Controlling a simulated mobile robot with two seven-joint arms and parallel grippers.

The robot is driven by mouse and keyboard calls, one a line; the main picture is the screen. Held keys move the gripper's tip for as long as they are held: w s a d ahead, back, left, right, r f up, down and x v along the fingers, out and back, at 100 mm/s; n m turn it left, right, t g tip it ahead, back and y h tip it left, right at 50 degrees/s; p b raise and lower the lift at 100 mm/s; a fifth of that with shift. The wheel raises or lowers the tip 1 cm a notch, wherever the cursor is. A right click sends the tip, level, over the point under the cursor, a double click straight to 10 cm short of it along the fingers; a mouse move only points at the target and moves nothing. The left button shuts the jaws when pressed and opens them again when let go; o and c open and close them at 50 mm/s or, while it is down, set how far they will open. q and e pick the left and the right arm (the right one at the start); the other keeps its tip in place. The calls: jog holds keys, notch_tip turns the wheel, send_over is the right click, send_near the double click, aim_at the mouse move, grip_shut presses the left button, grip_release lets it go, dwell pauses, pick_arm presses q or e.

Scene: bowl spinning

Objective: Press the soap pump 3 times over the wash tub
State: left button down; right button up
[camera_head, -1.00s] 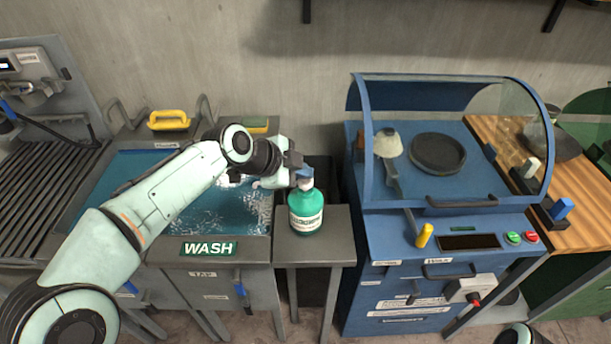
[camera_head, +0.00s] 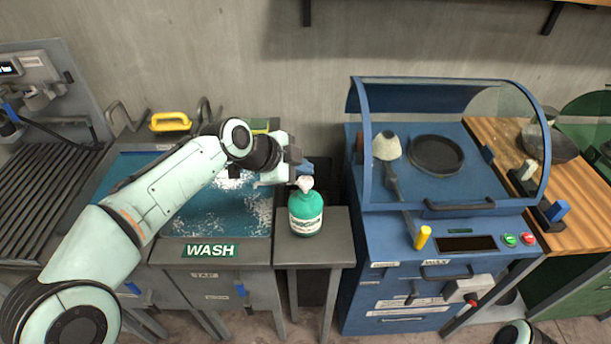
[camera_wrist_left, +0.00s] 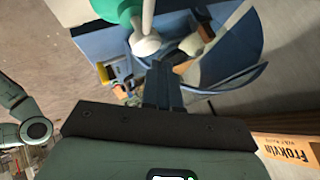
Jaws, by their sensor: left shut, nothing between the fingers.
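The green soap bottle (camera_head: 306,214) with a pale label and white pump head (camera_head: 305,184) stands upright on a small grey side table (camera_head: 326,249). The wash tub (camera_head: 205,215), with blue water and foam, is to its left behind the WASH sign (camera_head: 210,250). My left gripper (camera_head: 304,168) is shut and empty, just above and behind the pump head; I cannot tell whether they touch. In the left wrist view its blue fingers (camera_wrist_left: 162,85) point towards the white pump head (camera_wrist_left: 145,43), with the green bottle (camera_wrist_left: 113,8) beyond. My right gripper is out of view.
A blue wax machine (camera_head: 440,225) with a clear curved cover stands right of the side table. A yellow-handled object (camera_head: 170,122) lies at the tub's back edge. A wooden worktop (camera_head: 574,180) is at far right, and a wall stands behind everything.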

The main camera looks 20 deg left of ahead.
pick_arm(q)
jog(key=shift+r+p, duration=1.75)
jog(key=shift+r, duration=0.85)
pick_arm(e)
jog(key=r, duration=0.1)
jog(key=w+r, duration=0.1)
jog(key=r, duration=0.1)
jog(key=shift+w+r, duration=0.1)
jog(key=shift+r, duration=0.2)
